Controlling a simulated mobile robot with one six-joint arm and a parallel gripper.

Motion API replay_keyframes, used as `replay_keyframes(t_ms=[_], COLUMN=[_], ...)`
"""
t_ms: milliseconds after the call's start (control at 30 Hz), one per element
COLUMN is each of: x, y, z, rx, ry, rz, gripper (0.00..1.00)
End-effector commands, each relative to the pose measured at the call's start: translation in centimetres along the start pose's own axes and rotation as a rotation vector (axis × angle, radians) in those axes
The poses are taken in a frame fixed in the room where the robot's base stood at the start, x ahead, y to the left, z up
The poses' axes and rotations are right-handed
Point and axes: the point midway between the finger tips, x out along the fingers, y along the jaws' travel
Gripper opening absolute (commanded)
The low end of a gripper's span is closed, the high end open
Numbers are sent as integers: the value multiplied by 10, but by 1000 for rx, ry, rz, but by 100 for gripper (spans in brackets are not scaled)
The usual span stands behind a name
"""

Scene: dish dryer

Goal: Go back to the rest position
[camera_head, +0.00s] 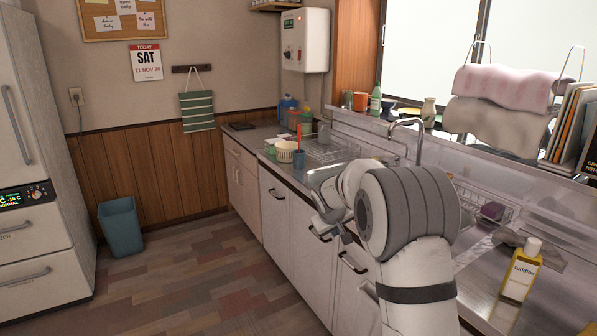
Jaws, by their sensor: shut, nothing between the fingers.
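My gripper (325,224) is at the end of my folded white and grey arm, in front of the counter and its lower cabinets. It looks small and partly turned away, with its fingers shut and nothing held between them. My arm fills the centre right of the view and hides part of the sink and the counter front.
A yellow bottle (520,272) stands on the counter (480,285) at right. A wire rack (330,150), a white ribbed bowl (286,151) and a blue cup (299,159) are farther back. A faucet (407,128) rises behind my arm. The floor (190,280) at left is clear, beside a blue bin (121,228).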

Motion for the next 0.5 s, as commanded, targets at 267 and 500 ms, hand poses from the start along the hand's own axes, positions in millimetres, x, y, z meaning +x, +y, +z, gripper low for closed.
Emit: replay_keyframes(t_ms=[267, 500], x=[-143, -238], y=[19, 7], z=[79, 164], rx=[141, 252], ry=[-95, -173], rz=[-57, -122], gripper=[0, 0])
